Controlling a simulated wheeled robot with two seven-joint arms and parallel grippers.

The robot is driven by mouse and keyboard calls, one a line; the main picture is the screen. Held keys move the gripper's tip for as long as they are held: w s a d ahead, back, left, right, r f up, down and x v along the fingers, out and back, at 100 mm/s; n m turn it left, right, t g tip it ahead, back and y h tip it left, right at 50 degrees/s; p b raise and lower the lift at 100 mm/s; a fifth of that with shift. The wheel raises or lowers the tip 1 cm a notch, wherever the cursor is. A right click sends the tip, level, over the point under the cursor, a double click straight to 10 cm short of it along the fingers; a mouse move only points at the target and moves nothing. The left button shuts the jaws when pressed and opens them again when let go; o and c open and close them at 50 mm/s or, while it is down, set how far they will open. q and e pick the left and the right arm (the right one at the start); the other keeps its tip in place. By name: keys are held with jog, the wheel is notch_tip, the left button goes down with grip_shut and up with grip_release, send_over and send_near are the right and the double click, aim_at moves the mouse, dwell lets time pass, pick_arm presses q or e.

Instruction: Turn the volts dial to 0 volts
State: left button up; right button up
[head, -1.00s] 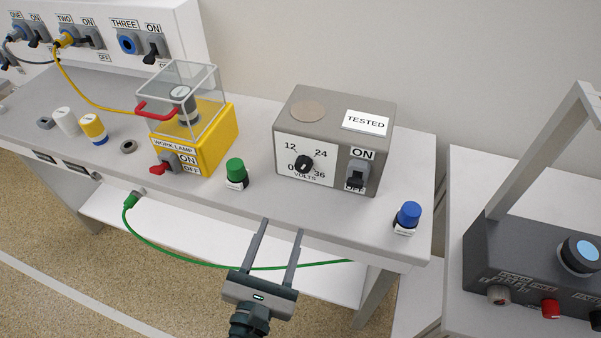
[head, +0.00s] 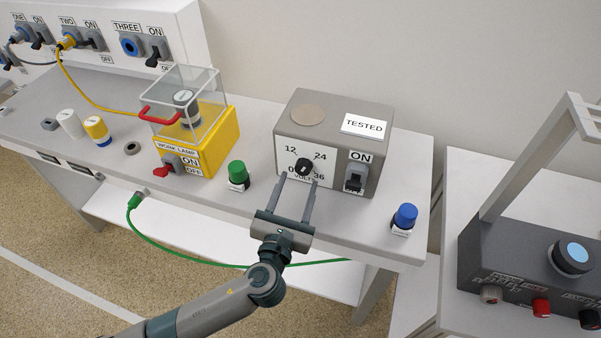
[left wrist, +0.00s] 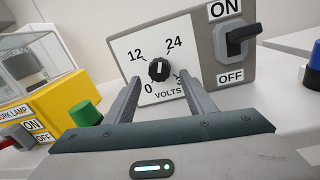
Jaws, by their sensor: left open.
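The volts dial (head: 304,166) is a black round knob on the white front plate of a grey box (head: 345,112). The plate reads 0, 12, 24 and 36. In the left wrist view the dial (left wrist: 159,69) has a white mark that points up, between 12 and 24. My left gripper (head: 299,180) is open and empty, its fingers just in front of and below the dial. In the left wrist view the fingers (left wrist: 160,84) stand either side of the dial, apart from it. My right gripper is out of view.
An ON/OFF switch (head: 355,176) is right of the dial. A green knob (head: 237,171) and a blue knob (head: 405,214) stand on the bench either side. A yellow work lamp box (head: 212,145) is further left. A green cable (head: 190,254) hangs along the bench front.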

aim_at(302, 172)
pick_arm(q)
jog(key=shift+x, duration=1.8)
jog(key=c, duration=1.1)
jog(key=shift+o, duration=0.3)
